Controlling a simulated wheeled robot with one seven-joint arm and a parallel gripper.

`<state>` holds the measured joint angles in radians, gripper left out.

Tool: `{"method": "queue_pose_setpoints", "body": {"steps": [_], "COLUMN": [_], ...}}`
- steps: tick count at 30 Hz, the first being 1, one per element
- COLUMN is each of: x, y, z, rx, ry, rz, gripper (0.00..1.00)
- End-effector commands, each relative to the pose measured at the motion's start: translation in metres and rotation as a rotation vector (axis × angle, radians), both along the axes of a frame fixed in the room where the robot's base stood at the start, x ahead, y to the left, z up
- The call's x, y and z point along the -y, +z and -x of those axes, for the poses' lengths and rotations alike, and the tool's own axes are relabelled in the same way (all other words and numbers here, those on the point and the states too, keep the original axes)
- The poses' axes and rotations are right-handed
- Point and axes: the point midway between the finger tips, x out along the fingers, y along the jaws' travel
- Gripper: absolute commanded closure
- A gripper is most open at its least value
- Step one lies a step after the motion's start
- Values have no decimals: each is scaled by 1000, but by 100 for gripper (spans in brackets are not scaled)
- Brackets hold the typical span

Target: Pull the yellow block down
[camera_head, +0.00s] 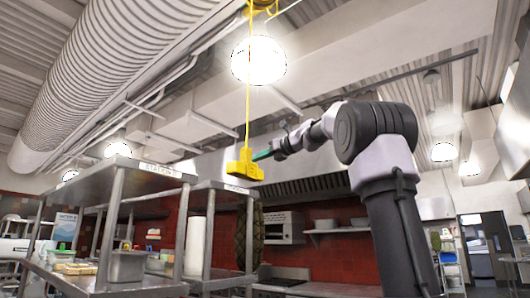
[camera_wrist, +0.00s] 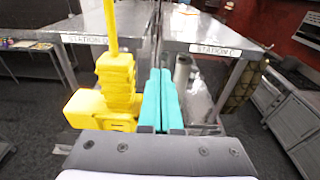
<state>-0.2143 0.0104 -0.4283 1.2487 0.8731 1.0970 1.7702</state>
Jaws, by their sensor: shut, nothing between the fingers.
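The yellow block (camera_head: 245,164) hangs in the air on a yellow line that runs up to a yellow fitting (camera_head: 262,4) at the ceiling. It also shows in the wrist view (camera_wrist: 113,92), just left of my fingers. My gripper (camera_head: 262,155), with teal fingers, is at the block's right side in the head view. In the wrist view my gripper (camera_wrist: 161,72) has its two fingers together with nothing between them. I cannot tell whether the fingers touch the block.
Steel shelving (camera_head: 114,177) stands below and left of the block, with containers on it. In the wrist view the station C counter (camera_wrist: 213,50) lies beyond the fingers. A lit lamp (camera_head: 258,61) hangs near the line. A steel hood (camera_head: 300,170) is behind.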

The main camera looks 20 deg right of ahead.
Motion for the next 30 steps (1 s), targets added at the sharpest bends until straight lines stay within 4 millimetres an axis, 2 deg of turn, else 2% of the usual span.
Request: {"method": "queue_pose_setpoints", "body": {"steps": [7,30], "x": [-10,-11], "y": [-17,-92], "z": [-14,-15], "rx": [0,-2], "ry": [0,1], "rz": [1,2], "gripper": [100,100]}}
